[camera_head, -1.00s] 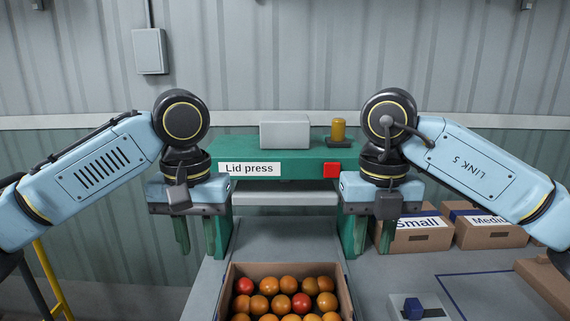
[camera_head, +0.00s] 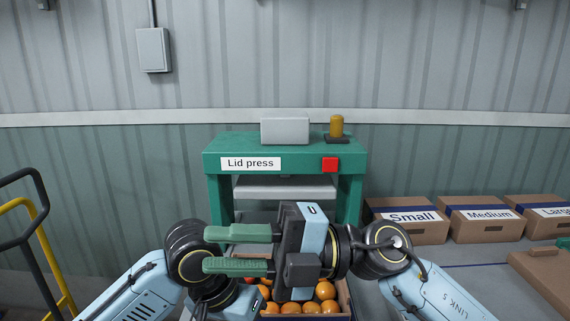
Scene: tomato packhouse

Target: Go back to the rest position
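My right gripper (camera_head: 209,249) is in front of the lid press, turned sideways with its two green fingers pointing left. The fingers are apart with nothing held between them. My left gripper (camera_head: 240,303) is low in the picture, behind and below the right one. Only part of its light blue body shows and its fingers are hidden. An open cardboard box of red and orange tomatoes (camera_head: 325,291) lies behind both grippers, partly covered by them.
The green lid press (camera_head: 290,154) with a red button (camera_head: 330,165) stands behind the box. Boxes labelled Small (camera_head: 410,232), Medium (camera_head: 487,232) and a third, cut off by the edge, stand at right. A yellow and black rail (camera_head: 45,245) is at left.

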